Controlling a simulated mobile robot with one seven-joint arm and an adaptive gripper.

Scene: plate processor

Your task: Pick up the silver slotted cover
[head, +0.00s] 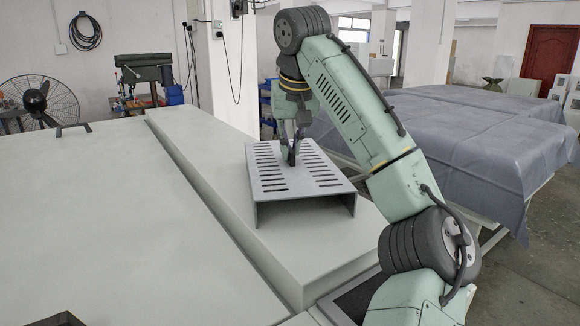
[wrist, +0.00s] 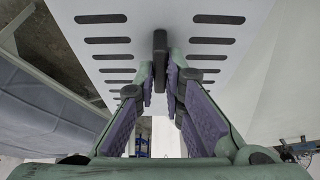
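The silver slotted cover (head: 275,178) is a grey metal plate with rows of slots and bent-down sides. It stands on the raised pale ledge, open end toward me in the head view. In the wrist view its slotted top (wrist: 130,55) fills the upper middle. A dark upright handle (wrist: 160,45) rises from the middle of its top. My gripper (head: 291,150) points down at the middle of the cover. In the wrist view its purple-padded fingers (wrist: 160,80) close in on both sides of the handle, with little or no gap at the tips. The cover appears to rest on the ledge.
The raised pale ledge (head: 190,140) runs beside a wide flat pale surface (head: 90,220) on the left, which has a small dark handle (head: 73,129). A table under a grey-blue sheet (head: 470,135) stands close on the right. A white pillar (head: 228,70) rises behind.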

